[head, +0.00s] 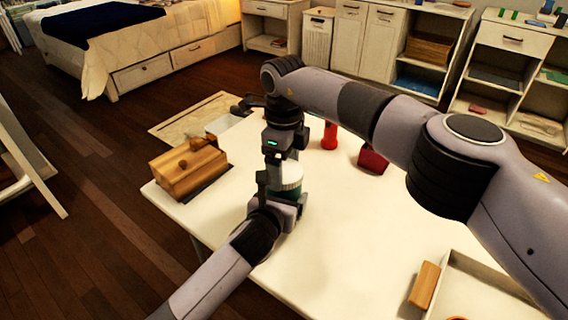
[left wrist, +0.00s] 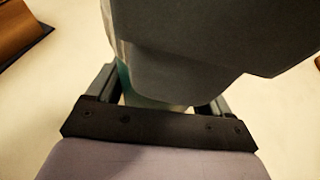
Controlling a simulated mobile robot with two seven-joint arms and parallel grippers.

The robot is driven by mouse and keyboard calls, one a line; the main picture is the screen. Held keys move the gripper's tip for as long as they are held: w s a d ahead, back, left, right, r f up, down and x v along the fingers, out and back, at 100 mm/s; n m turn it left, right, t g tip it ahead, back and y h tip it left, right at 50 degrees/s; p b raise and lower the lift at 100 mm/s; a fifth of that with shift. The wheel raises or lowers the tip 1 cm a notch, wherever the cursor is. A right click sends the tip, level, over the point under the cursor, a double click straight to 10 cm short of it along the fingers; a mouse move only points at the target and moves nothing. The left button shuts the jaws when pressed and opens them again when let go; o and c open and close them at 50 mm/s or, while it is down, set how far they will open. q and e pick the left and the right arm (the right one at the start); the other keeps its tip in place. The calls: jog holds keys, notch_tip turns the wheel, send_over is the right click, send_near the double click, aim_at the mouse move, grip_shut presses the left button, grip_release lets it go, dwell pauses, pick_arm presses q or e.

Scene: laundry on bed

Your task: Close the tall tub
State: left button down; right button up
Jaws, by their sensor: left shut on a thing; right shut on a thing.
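The tall tub (head: 289,190) stands upright on the white table, teal below with a white ribbed lid (head: 291,174) at its top. My left gripper (head: 284,208) is shut around its lower body. In the left wrist view a strip of the teal tub (left wrist: 123,76) shows between the fingers of my left gripper (left wrist: 163,100). My right gripper (head: 279,170) points down from above and is shut at the white lid; its fingers are partly hidden. Whether the lid is fully seated on the tub cannot be told.
A wooden box (head: 190,174) sits at the table's left edge. A red bottle (head: 330,136) and a dark red object (head: 373,160) stand behind, near my right arm. A white tray (head: 446,287) and a wooden block (head: 424,285) are at front right. The front middle is clear.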

pick_arm(q)
jog(key=shift+a+f, duration=0.1)
jog(key=shift+f, duration=0.05)
pick_arm(e)
jog(key=o, duration=0.9)
jog(key=shift+a, duration=0.1)
jog(key=shift+o, duration=0.2)
jog(key=shift+r, duration=0.1)
jog(key=shift+s+r, duration=0.1)
jog(key=shift+r, duration=2.15)
jog(key=n, duration=0.2)
jog(key=r+n, duration=0.1)
jog(key=n, duration=0.2)
jog(key=shift+r+n, duration=0.3)
jog(key=n, duration=0.2)
jog(key=r+n, duration=0.1)
jog(key=n, duration=0.2)
jog(key=shift+r+n, duration=0.25)
jog(key=shift+n, duration=0.05)
